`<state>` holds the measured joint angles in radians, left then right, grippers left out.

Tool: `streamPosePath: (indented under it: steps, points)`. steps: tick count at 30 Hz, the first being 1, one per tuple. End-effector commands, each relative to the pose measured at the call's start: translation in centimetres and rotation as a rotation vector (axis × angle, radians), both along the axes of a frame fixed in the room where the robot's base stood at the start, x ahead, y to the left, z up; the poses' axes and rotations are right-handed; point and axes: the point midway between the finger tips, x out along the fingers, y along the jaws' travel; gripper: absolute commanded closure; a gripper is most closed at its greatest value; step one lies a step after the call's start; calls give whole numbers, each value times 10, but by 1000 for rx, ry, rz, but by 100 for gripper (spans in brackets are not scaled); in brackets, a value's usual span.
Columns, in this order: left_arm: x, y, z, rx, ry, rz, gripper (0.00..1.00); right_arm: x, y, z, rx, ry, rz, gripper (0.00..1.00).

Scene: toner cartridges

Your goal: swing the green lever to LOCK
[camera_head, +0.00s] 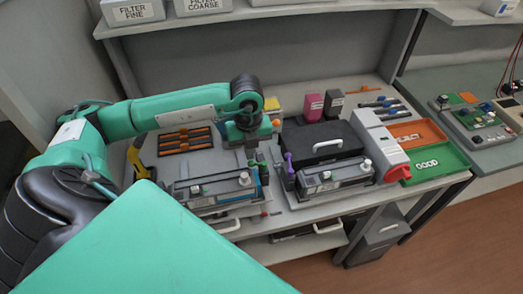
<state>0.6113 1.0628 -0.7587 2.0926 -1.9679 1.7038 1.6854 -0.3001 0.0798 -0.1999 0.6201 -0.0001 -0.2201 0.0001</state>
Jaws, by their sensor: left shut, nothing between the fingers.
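The green lever (263,171) stands at the right end of the left toner cartridge unit (215,189). It is small and partly crowded by my gripper. My left gripper (252,157) is shut and empty, pointing down just above and beside the lever. I cannot tell whether it touches the lever. The LOCK marking is too small to read.
A second cartridge unit (335,180) with a purple lever (289,168) stands close on the right. A black case (322,143) is behind it. An orange tray (417,134) and a green tray (436,161) lie to the right. A shelf (240,14) overhangs the back.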

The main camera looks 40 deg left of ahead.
Motion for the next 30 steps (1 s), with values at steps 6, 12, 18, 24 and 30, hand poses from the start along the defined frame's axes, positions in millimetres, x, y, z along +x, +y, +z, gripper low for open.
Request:
streamPosePath:
  steps: [6, 12, 18, 24, 30]
  points:
    - [-6, 0, -1, 0, 1, 0, 100, 0, 0, -4, 0, 0, 0, 64]
    - [-7, -1, -1, 0, 1, 0, 100, 0, 0, -4, 0, 0, 0, 64]
    - [-8, -1, -2, 1, 2, 0, 100, 0, 0, -5, 0, 0, 0, 64]
    - [-12, -2, -1, 1, 2, 0, 100, 0, 0, -6, 0, 0, 0, 64]
    - [-11, -1, 9, 1, 2, 1, 100, 0, 0, -1, 0, 0, 0, 64]
